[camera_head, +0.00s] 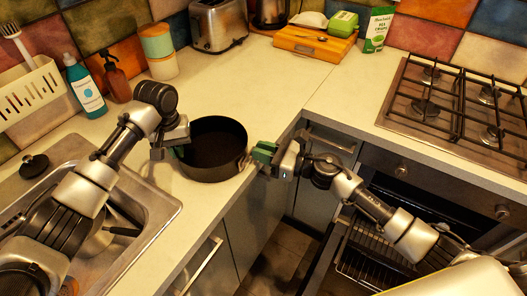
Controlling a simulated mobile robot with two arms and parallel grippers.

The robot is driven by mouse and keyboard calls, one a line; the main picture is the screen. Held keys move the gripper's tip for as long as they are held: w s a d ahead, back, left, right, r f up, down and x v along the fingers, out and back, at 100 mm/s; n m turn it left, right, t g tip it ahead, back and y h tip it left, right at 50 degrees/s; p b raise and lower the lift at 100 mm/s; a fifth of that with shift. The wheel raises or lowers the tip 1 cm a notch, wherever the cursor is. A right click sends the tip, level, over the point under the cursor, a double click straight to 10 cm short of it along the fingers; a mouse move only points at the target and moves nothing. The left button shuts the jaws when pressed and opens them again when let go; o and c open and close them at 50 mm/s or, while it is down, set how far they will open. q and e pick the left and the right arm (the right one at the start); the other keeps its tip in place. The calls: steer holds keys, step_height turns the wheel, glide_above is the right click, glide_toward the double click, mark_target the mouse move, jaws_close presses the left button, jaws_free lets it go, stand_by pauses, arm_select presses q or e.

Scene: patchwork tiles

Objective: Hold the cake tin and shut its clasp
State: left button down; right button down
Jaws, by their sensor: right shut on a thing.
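The cake tin (213,172) is a dark, round, open-topped tin standing upright near the counter's inner corner. Its inside is dark and looks empty. My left gripper (181,143) is at the tin's left wall; its fingertips are partly hidden against the rim, so I cannot tell how far they are apart. My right gripper (257,154), with green fingers, is at the tin's right side, shut on the clasp there. The clasp (244,163) shows only as a small piece on the wall, mostly hidden by the fingers, and I cannot tell its position.
A sink (160,205) lies at the left and a gas hob (460,110) at the right. An open oven (365,245) is below the hob. Bottles (84,88), canisters (158,50), a toaster (218,24) and a wooden board (314,44) stand behind. The counter behind the tin is clear.

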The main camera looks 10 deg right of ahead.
stand_by(0.3)
steer(key=c, duration=1.1)
jaws_free()
steer(key=v, duration=1.2)
steer(key=shift+w, duration=0.1)
arm_select(q)
steer(key=c, duration=1.3)
jaws_free()
steer(key=shift+o, duration=0.2)
